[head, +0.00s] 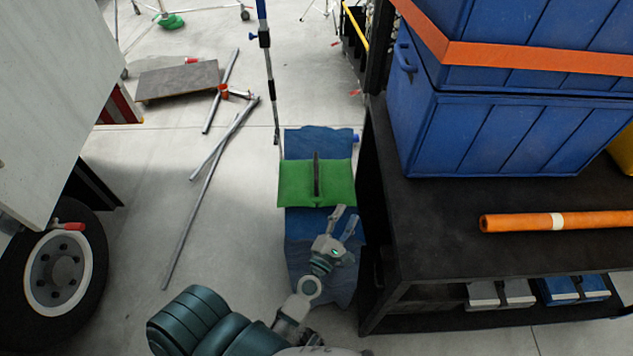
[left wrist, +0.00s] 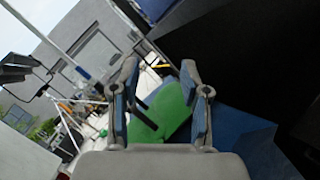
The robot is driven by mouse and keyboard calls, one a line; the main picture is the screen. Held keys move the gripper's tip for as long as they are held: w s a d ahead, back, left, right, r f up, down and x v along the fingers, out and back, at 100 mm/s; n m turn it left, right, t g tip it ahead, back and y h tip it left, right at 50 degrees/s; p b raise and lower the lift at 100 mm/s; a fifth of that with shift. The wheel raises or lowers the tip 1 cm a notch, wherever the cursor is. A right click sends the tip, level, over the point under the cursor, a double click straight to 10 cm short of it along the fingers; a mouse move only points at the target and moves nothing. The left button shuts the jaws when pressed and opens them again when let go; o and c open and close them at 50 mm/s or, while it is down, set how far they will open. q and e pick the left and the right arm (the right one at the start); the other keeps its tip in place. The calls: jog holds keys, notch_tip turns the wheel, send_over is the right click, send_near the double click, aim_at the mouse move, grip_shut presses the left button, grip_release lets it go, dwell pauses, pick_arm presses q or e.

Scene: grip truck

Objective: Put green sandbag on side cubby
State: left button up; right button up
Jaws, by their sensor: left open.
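The green sandbag (head: 298,183) lies on top of a blue item (head: 308,143), with a dark strap handle standing up along its middle. My left gripper (head: 343,215) is open and empty, just in front of the sandbag's near right edge. In the left wrist view the sandbag (left wrist: 176,112) shows beyond and between the open fingers (left wrist: 165,105); the dark strap crosses near the left finger. A black shelf unit (head: 420,215) stands at the right, with an open lower space; I cannot tell which part is the side cubby. My right gripper is not in view.
Blue crates (head: 500,130) with an orange strap and an orange roll (head: 555,221) sit on the shelf top. A truck wheel (head: 60,270) stands at the left. Metal poles (head: 205,200) lie on the floor left of the sandbag, with some clear floor around them.

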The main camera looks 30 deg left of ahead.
pick_arm(q)
jog(key=a+f+n+g+y, duration=0.1)
jog(key=a+n+y, duration=0.35)
jog(key=n, duration=0.25)
jog(key=n+g+y+p, duration=0.1)
jog(key=n+g+y, duration=0.35)
jog(key=n, duration=0.35)
send_near(316, 168)
jog(key=shift+t, duration=0.25)
jog(key=w+a, duration=0.1)
jog(key=w+a+f+p, duration=0.1)
jog(key=w, duration=0.1)
jog(key=shift+w, duration=0.2)
jog(key=shift+x, duration=3.05)
jog(key=shift+s+f, duration=0.1)
grip_shut()
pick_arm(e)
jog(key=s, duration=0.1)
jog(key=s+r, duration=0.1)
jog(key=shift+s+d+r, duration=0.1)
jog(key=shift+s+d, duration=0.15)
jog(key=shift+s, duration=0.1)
pick_arm(q)
jog(key=shift+a+r, duration=0.1)
jog(key=shift+r, duration=0.15)
